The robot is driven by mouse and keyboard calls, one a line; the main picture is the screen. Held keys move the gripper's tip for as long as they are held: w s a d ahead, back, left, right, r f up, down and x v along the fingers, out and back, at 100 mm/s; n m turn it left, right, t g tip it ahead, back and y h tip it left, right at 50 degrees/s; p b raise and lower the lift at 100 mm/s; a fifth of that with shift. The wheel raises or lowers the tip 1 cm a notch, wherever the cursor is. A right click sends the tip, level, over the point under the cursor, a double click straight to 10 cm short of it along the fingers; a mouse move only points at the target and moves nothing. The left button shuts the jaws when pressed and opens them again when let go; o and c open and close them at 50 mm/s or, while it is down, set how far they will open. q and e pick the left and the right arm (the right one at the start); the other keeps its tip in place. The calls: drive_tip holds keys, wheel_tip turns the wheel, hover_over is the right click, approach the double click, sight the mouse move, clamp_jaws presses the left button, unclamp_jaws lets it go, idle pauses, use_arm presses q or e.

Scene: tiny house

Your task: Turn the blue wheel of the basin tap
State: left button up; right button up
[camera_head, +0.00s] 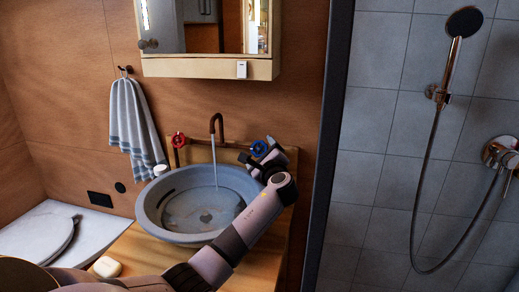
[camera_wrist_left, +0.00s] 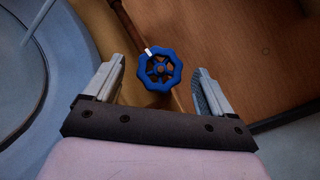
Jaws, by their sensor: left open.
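The blue wheel (camera_head: 258,148) sits on the right side of the basin tap (camera_head: 217,122). In the left wrist view the blue wheel (camera_wrist_left: 172,72) is an eight-lobed handwheel with a small white mark on its rim. My left gripper (camera_head: 266,160) reaches over the basin's right side to the wheel. In the wrist view its two fingers stand open, one on each side of the wheel, with gaps showing. A stream of water falls from the brown spout into the grey round basin (camera_head: 152,212). My right gripper is not in view.
A red wheel (camera_head: 178,140) sits on the tap's left side. White soap (camera_head: 107,267) lies on the wooden counter (camera_head: 150,252). A mirror cabinet (camera_head: 205,67) hangs above, a striped towel (camera_head: 131,118) at left. A dark shower frame (camera_head: 325,150) stands right of the counter.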

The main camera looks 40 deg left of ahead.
use_arm(q)
drive_tip(key=shift+x, duration=1.4)
drive_tip(key=c, duration=1)
